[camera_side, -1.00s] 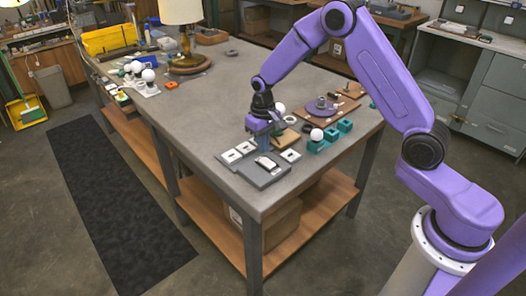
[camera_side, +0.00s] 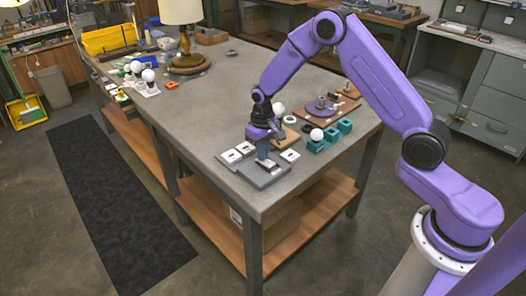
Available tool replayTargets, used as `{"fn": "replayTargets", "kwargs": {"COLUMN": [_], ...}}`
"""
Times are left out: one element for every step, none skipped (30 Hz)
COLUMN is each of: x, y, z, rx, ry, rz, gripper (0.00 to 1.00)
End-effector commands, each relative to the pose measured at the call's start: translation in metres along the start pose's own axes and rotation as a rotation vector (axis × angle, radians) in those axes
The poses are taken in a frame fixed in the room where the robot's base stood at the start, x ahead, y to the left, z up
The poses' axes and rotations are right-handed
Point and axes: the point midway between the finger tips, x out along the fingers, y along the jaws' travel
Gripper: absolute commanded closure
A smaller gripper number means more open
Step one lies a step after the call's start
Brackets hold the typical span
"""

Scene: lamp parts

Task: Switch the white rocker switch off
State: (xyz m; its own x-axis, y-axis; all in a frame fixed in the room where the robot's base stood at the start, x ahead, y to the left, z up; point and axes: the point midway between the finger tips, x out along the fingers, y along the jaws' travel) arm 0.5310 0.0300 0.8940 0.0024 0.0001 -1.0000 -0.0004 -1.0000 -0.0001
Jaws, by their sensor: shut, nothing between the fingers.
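The white rocker switch (camera_side: 266,163) sits on a dark grey base plate (camera_side: 265,178) near the front corner of the table. My gripper (camera_side: 263,157) points down, its fingers shut and empty, with the tips at the switch's upper part. The fingers hide part of the switch. I cannot tell whether they touch it or hover just above, and the rocker's tilt is too small to read.
White square plates (camera_side: 232,156) lie left of the base, and another white plate (camera_side: 290,155) lies right. Teal blocks (camera_side: 331,135), a white bulb (camera_side: 316,135) and a brown board (camera_side: 318,109) stand further right.

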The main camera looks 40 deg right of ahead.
Motion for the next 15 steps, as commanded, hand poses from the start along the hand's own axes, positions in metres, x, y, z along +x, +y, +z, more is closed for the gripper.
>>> {"fn": "replayTargets", "kwargs": {"x": [0.001,0.001,0.000,0.000,0.000,-0.001,-0.002,-0.002,-0.003,-0.004,-0.005,-0.006,-0.006,-0.006,-0.007], "y": [0.000,0.000,0.000,0.000,0.000,0.000,0.000,0.000,0.000,0.000,0.000,0.000,0.000,0.000,0.000], "z": [0.001,0.001,0.002,0.003,0.003,0.004,0.005,0.006,0.008,0.009,0.010,0.011,0.013,0.013,0.015], "rx": [0.000,0.000,0.000,0.000,-0.001,-0.001,-0.001,-0.001,-0.001,-0.001,-0.001,-0.001,-0.001,-0.001,-0.001], "ry": [-0.002,-0.002,-0.002,-0.003,-0.003,-0.003,-0.003,-0.003,-0.003,-0.003,-0.002,-0.002,-0.002,-0.002,-0.003], "rz": [0.000,0.000,0.000,0.000,0.000,0.000,0.000,0.000,0.000,0.000,0.000,0.000,0.000,0.000,0.000], "gripper": [1.00,1.00,1.00,1.00,1.00,1.00,1.00,1.00,1.00,1.00,1.00,1.00,1.00,1.00,1.00]}}
